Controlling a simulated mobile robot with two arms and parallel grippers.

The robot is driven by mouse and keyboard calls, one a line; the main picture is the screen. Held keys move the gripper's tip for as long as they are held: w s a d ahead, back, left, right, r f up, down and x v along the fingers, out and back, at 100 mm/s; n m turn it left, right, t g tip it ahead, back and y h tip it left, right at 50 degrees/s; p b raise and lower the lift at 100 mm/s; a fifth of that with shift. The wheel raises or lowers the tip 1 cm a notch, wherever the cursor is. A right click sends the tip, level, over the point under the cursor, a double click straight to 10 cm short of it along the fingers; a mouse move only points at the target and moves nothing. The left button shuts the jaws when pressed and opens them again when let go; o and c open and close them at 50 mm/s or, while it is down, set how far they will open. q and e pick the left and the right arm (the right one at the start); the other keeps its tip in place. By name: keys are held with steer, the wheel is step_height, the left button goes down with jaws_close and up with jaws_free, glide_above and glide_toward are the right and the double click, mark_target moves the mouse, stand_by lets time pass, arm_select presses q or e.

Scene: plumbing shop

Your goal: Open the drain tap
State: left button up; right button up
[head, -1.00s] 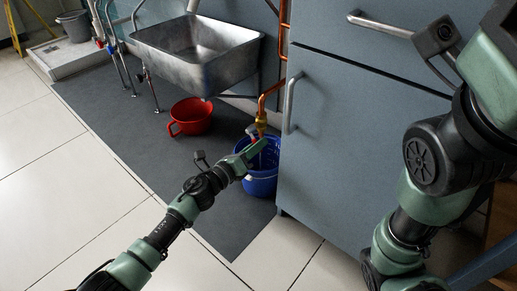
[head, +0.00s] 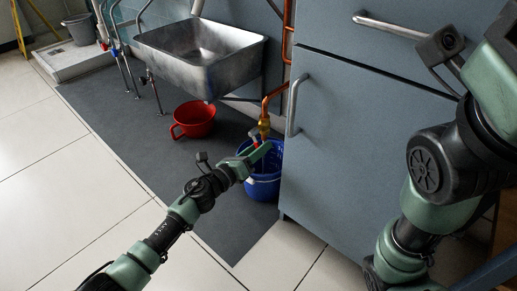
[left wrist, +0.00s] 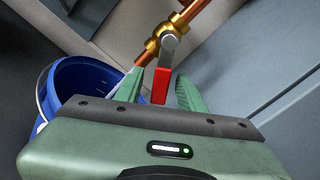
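The drain tap is a brass valve (left wrist: 160,42) on a copper pipe, with a red lever handle (left wrist: 161,86) on a grey pivot. In the head view the brass valve (head: 264,125) is above the blue bucket, left of the cabinet. My left gripper (left wrist: 159,88) is open, with its two green fingers on either side of the red handle. Gaps show between the handle and both fingers. In the head view my left gripper (head: 262,155) reaches in just below the valve and hides most of the handle. My right arm is at the right; its gripper is out of view.
The blue bucket (head: 262,189) stands on the dark mat under the tap; it also shows in the left wrist view (left wrist: 85,75). A red basin (head: 194,119) sits under the metal sink (head: 200,60). The grey-blue cabinet (head: 350,150) stands close on the right.

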arm_select(q)
steer(key=p+v, duration=0.3)
steer(key=v, duration=0.4)
steer(key=shift+s+a, duration=0.25)
steer(key=shift+s, duration=0.05)
